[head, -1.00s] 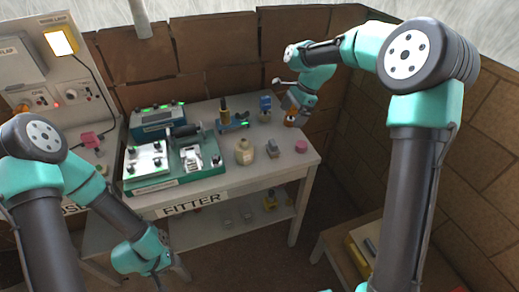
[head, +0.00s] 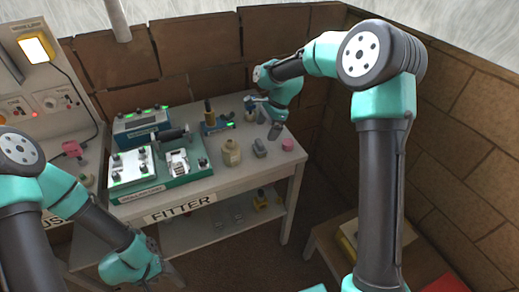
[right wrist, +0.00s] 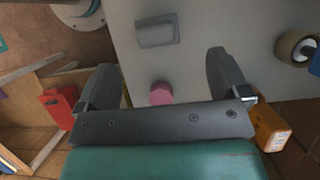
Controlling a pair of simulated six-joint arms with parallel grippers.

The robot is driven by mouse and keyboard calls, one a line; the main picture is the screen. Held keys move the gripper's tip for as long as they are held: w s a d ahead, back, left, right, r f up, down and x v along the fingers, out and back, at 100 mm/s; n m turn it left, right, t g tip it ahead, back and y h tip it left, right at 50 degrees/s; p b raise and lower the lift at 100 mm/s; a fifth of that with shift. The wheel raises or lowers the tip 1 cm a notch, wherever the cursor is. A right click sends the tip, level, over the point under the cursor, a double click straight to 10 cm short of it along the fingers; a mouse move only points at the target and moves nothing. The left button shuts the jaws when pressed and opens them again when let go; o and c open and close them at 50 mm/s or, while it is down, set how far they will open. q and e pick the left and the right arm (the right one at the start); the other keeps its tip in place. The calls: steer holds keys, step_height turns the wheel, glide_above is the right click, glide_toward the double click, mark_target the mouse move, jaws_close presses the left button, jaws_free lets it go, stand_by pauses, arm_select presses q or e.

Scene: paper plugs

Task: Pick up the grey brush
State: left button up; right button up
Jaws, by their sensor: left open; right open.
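The grey object I take for the brush (head: 260,148) lies on the right part of the white FITTER table, between a beige bottle and a pink piece. In the right wrist view the grey brush (right wrist: 157,31) shows as a small block at the top, beyond the fingertips and apart from them. My right gripper (head: 274,130) hangs over the table's right end, behind and slightly right of the brush; its fingers (right wrist: 161,62) are open and empty. My left gripper (head: 150,268) is low in front of the table, far from the brush, with its fingers hardly visible.
The pink piece (head: 288,145) stands close to the brush, and the beige bottle (head: 231,152) is to its left. An orange item (right wrist: 270,128) is beside my right finger in the wrist view. A green fixture (head: 165,165) fills the table's left. Walls stand behind and right.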

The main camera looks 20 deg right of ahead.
mark_target(258, 148)
steer(key=shift+x, duration=2.3)
steer(key=shift+s+x, duration=0.2)
steer(key=shift+x, duration=2.4)
steer(key=c, duration=1)
